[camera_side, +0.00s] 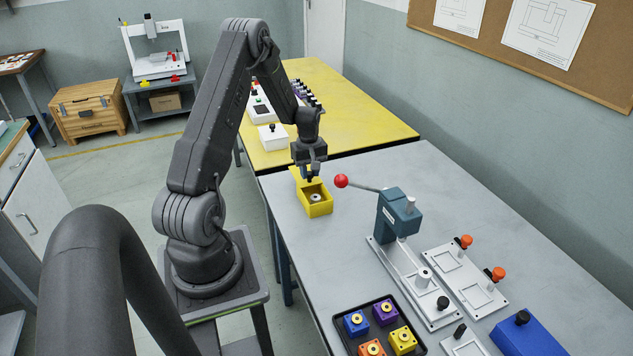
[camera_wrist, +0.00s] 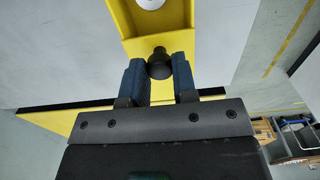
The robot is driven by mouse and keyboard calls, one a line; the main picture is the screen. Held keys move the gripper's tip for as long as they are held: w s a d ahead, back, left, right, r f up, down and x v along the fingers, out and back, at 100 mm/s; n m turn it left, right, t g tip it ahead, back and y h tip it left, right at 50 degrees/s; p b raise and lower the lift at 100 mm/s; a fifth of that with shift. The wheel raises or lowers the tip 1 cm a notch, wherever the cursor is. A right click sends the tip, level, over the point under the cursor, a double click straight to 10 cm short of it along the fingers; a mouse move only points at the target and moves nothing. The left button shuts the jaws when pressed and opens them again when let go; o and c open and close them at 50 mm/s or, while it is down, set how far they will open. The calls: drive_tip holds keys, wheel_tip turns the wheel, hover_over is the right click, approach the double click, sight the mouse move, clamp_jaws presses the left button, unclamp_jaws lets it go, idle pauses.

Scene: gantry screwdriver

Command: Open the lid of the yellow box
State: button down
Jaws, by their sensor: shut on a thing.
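The yellow box (camera_side: 318,207) stands on the grey table near its back left end. Its front part is uncovered, and a round silvery piece (camera_side: 315,197) shows inside. Its yellow lid (camera_side: 296,174) shows behind my gripper (camera_side: 311,178), at the back of the box. In the wrist view my gripper (camera_wrist: 159,81) is shut on a black knob (camera_wrist: 159,64), with a finger on each side. Yellow lid surface (camera_wrist: 137,47) lies around the knob, and the pale round piece (camera_wrist: 151,3) shows at the top edge. My gripper hides much of the lid.
A press with a red-ball lever (camera_side: 341,181) stands right of the box, its ball close by. A black tray (camera_side: 345,326) of coloured blocks lies in front. A yellow table (camera_side: 370,110) with a white box (camera_side: 273,137) is behind.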

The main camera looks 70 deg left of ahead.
drive_tip(key=shift+a, duration=1.2)
drive_tip(key=c, duration=0.9)
unclamp_jaws()
wheel_tip(320, 180, up, 14)
drive_tip(key=shift+f, duration=0.1)
